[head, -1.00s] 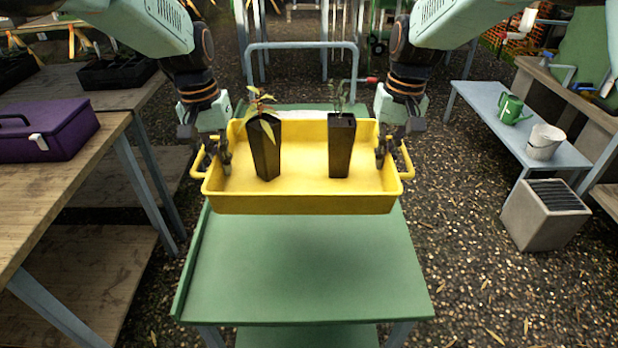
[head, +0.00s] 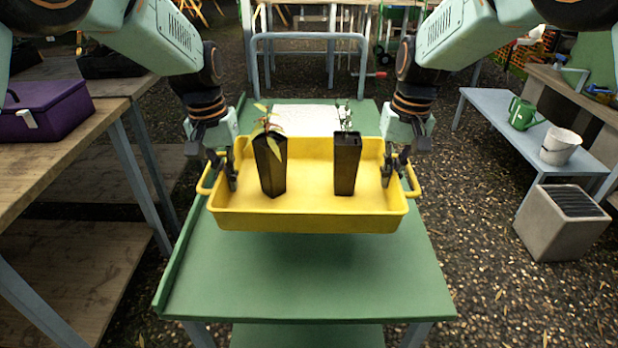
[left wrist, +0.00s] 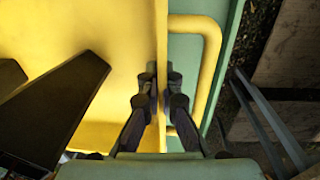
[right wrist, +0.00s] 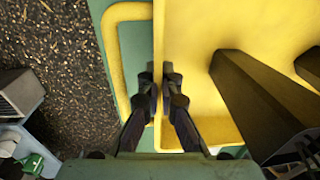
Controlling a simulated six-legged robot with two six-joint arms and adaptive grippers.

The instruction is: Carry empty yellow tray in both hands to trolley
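The yellow tray (head: 310,221) hangs level above the green trolley (head: 310,285), with a shadow beneath it. The tray is not empty: two tall black pots with seedlings stand in it, the left pot (head: 270,168) and the right pot (head: 346,165). My left gripper (head: 225,172) is shut on the tray's left wall beside the handle; the left wrist view shows the wall between its fingers (left wrist: 161,85). My right gripper (head: 394,170) is shut on the right wall; the right wrist view shows its fingers (right wrist: 159,85) on either side of it.
A white sheet (head: 305,119) lies on the trolley's far end, before its push bar (head: 308,38). A wooden bench with a purple toolbox (head: 45,112) stands at left. At right are a grey bench with a green watering can (head: 523,113) and white bucket (head: 560,146), and a grey bin (head: 560,222).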

